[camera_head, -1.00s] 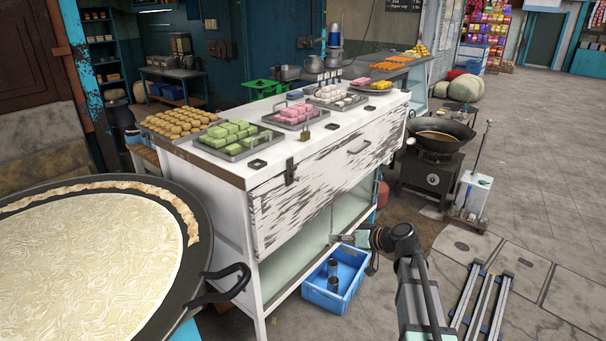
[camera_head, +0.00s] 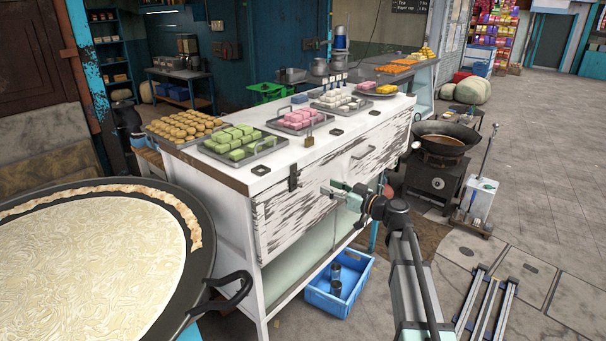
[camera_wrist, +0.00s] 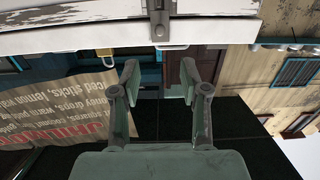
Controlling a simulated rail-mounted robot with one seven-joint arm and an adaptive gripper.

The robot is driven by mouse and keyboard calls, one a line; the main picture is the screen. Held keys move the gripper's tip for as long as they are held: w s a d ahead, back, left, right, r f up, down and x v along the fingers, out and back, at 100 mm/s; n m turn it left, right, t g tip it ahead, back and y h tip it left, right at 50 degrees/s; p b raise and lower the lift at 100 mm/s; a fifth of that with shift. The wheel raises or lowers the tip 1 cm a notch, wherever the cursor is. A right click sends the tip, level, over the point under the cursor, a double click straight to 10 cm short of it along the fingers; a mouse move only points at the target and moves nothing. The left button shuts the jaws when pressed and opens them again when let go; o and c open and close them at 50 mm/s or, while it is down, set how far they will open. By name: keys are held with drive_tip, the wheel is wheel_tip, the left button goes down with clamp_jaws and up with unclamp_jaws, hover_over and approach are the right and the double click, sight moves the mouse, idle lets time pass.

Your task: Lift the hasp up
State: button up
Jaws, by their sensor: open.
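The dark metal hasp (camera_head: 293,179) hangs down on the upper left front of the white, worn-painted cabinet (camera_head: 325,189). A grey metal strip, which looks like the hasp (camera_wrist: 158,20), is at the top middle of the wrist view against a white painted surface. My gripper (camera_head: 328,188) is open, to the right of the hasp and slightly lower, in front of the cabinet panel. In the wrist view its two fingers (camera_wrist: 159,72) stand apart with nothing between them, just below the strip in the picture. The exact gap to the panel is unclear.
A small brass padlock (camera_head: 309,141) stands on the countertop above the front edge. Trays of sweets (camera_head: 240,143) cover the top. A large pan (camera_head: 202,285) is at the left, and a blue crate (camera_head: 337,300) is below.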

sight(299, 174)
drive_tip(key=p+x, duration=0.3)
drive_tip(key=x, duration=0.9)
drive_tip(key=shift+p, duration=0.4)
clamp_jaws()
